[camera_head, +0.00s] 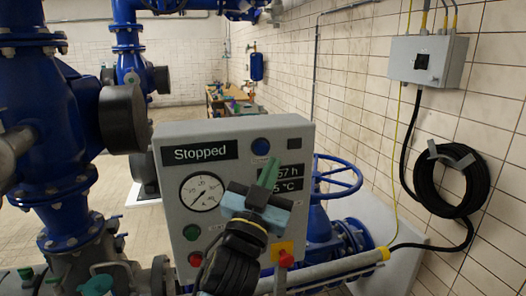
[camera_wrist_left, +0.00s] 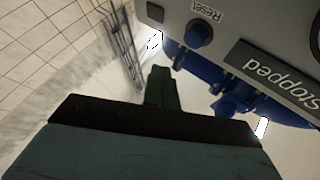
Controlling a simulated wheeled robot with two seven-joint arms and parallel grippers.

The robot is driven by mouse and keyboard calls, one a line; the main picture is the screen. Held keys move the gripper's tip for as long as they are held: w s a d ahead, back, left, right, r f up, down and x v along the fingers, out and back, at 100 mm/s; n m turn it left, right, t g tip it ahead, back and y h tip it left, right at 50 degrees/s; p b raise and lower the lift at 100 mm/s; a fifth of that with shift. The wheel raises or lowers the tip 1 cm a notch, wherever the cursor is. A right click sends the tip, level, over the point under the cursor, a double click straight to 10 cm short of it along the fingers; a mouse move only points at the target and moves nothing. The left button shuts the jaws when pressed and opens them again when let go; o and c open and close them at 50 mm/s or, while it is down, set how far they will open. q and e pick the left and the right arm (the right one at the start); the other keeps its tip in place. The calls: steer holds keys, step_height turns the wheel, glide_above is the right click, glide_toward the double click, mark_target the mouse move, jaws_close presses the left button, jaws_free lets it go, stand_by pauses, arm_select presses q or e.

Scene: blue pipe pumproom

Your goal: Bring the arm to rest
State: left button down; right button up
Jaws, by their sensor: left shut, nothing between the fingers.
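My left gripper (camera_head: 268,173) is in front of the grey control panel in the head view, its green fingers shut together and pointing up. Nothing is between the fingers. The shut fingers also show in the left wrist view (camera_wrist_left: 159,86). The control panel (camera_head: 222,222) has a "Stopped" display (camera_head: 200,152), a round gauge (camera_head: 202,192), a green button (camera_head: 191,232) and a red button (camera_head: 195,258). A blue button (camera_head: 261,146) sits above the fingertips; in the left wrist view it is the Reset button (camera_wrist_left: 199,32). The gripper partly hides the number displays. My right gripper is not in view.
A blue handwheel valve (camera_head: 338,178) stands right of the panel. Large blue pipes (camera_head: 40,120) fill the left side. A grey wall box (camera_head: 427,61) and a coiled black hose (camera_head: 452,184) are on the tiled right wall. Open floor shows behind the panel on the left.

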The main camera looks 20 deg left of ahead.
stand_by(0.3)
